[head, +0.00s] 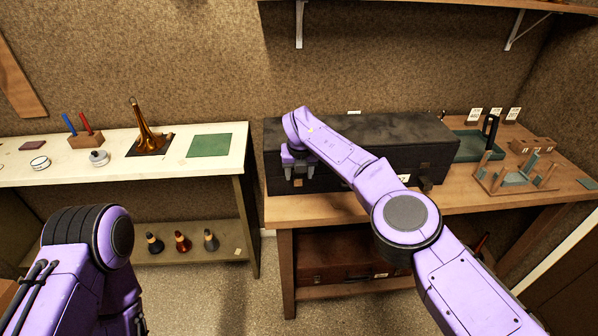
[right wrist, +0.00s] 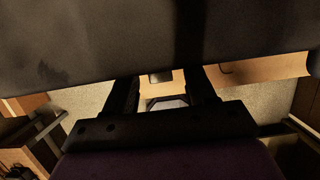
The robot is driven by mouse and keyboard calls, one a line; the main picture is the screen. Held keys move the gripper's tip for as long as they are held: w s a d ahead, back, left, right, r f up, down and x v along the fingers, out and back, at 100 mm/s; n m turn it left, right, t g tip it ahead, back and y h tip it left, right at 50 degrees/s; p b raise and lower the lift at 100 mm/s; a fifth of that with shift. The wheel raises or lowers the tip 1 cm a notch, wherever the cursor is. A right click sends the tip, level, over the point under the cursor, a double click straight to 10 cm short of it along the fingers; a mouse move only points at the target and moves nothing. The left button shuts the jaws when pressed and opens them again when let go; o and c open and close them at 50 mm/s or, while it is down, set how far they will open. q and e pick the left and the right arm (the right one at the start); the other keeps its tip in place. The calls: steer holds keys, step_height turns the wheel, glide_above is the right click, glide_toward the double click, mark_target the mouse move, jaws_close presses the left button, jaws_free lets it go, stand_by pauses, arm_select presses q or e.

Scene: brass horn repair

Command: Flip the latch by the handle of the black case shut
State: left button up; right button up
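The long black case (head: 410,140) lies closed-looking on the wooden bench. My right gripper (head: 299,178) points down at the front left part of the case, close to its front face. In the right wrist view the case (right wrist: 80,45) fills the top. There the right gripper (right wrist: 163,88) has its two fingers apart, with a small dark tab (right wrist: 160,76) at the case's edge between them; I cannot tell whether this is the latch. A dark part (head: 425,184) juts from the case's front right. My arm hides the middle of the front, and the handle is not clear. My left gripper is out of view.
The wooden bench (head: 340,208) has a green tray (head: 470,146) and a wooden rack (head: 515,180) right of the case. A brown case (head: 330,255) lies on the shelf below. A white-topped bench (head: 75,168) with a brass horn (head: 147,132) stands left, beyond a gap.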

steer(key=shift+r+b, duration=0.25)
steer(key=shift+b, duration=0.1)
steer(key=b+v, duration=0.3)
steer(key=v, duration=0.7)
steer(key=shift+s, duration=0.1)
